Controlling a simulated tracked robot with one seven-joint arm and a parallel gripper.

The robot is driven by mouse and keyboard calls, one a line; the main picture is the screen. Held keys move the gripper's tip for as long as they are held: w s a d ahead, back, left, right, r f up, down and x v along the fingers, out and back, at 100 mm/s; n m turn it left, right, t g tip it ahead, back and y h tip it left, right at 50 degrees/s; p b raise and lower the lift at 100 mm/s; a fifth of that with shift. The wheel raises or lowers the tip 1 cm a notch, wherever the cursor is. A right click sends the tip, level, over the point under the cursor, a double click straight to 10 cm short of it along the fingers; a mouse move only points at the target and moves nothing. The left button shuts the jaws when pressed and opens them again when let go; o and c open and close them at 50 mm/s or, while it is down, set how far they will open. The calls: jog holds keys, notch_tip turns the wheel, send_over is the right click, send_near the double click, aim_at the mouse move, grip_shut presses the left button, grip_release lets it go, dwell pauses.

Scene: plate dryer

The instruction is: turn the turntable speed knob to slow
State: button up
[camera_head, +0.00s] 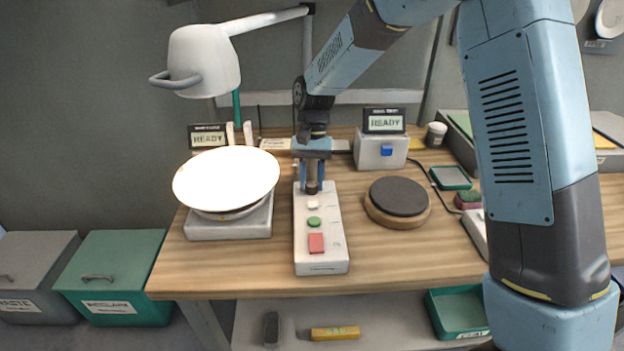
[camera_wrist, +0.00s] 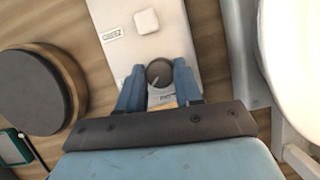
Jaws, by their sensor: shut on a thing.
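The speed knob (camera_wrist: 159,72) is a dark round knob with a light pointer line, on the white control box (camera_head: 307,258). My gripper (camera_head: 312,187) points down at the far end of the box. In the wrist view the blue fingers of my gripper (camera_wrist: 159,84) are on either side of the knob and shut on it. The pointer line slants on the knob; the speed labels around it are too small or covered to read. The turntable (camera_head: 226,180) stands left of the box with a bright white plate on it.
The box also carries a white button (camera_head: 313,206), a green button (camera_head: 314,222) and a red button (camera_head: 316,243). A white lamp (camera_head: 204,60) hangs above the turntable. A dark round pad (camera_head: 398,197) lies to the right. Bare wood shows at the table's front.

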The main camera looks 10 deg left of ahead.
jog(key=n+h, duration=0.1)
jog(key=n, duration=0.1)
jog(key=n+t+h, duration=0.1)
jog(key=n, duration=0.2)
jog(key=shift+a+n, duration=0.15)
jog(key=shift+n, duration=0.15)
jog(key=shift+s+n+t+h, duration=0.1)
jog(key=shift+n+t+h, duration=0.2)
jog(key=shift+n, duration=0.85)
jog(key=shift+n+t+h, duration=0.3)
jog(key=shift+n, duration=0.85)
jog(key=o, duration=1)
jog(key=shift+a, duration=0.1)
jog(key=v, duration=1.2)
